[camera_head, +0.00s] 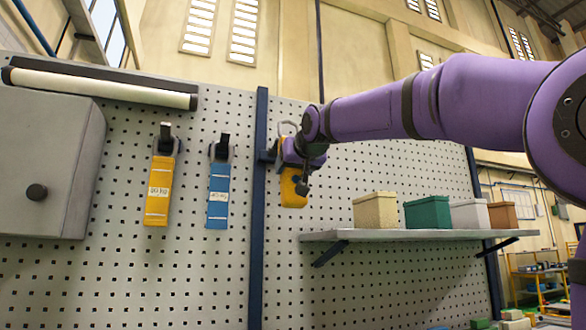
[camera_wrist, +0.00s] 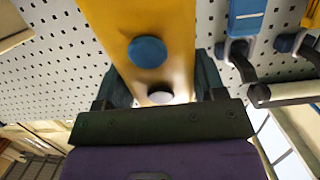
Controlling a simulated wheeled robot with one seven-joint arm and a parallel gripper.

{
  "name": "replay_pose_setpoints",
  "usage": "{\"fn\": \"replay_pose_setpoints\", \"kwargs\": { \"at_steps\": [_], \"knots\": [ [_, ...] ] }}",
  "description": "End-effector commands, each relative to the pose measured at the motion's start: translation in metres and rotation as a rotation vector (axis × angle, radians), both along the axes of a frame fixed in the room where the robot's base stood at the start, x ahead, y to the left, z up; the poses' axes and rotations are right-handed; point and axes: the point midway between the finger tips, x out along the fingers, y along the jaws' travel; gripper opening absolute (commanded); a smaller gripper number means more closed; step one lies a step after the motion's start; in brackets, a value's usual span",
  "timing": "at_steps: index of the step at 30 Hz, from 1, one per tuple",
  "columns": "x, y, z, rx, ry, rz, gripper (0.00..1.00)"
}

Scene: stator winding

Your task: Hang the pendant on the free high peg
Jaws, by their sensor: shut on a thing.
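My gripper (camera_head: 304,168) is shut on the yellow pendant (camera_head: 292,190) in front of the pegboard, just right of the dark blue upright. The pendant hangs roughly upright, and a pale loop shows at its top. In the wrist view the pendant (camera_wrist: 180,25) shows a blue button and a white button between my gripper's fingers (camera_wrist: 160,88). A dark peg (camera_head: 267,156) sticks out at the upright, close to the pendant's left side. I cannot tell whether the loop is around it.
A grey cabinet (camera_head: 45,165) and a white tube lamp (camera_head: 100,86) are at the left. A shelf (camera_head: 400,235) with several boxes, including a green one (camera_head: 427,213), is below and right of my gripper. Bare pegboard lies below the pendant.

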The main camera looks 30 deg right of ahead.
Motion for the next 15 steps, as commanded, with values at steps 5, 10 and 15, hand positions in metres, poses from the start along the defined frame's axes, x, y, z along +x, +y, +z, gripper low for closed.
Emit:
{"fn": "replay_pose_setpoints", "kwargs": {
  "at_steps": [5, 10, 15],
  "knots": [
    [0.009, -0.002, -0.001, 0.000, -0.001, 0.000, 0.25],
    [0.017, -0.003, -0.001, 0.000, -0.001, 0.000, 0.25],
    [0.026, -0.005, -0.002, 0.000, 0.000, 0.000, 0.25]
  ]
}}
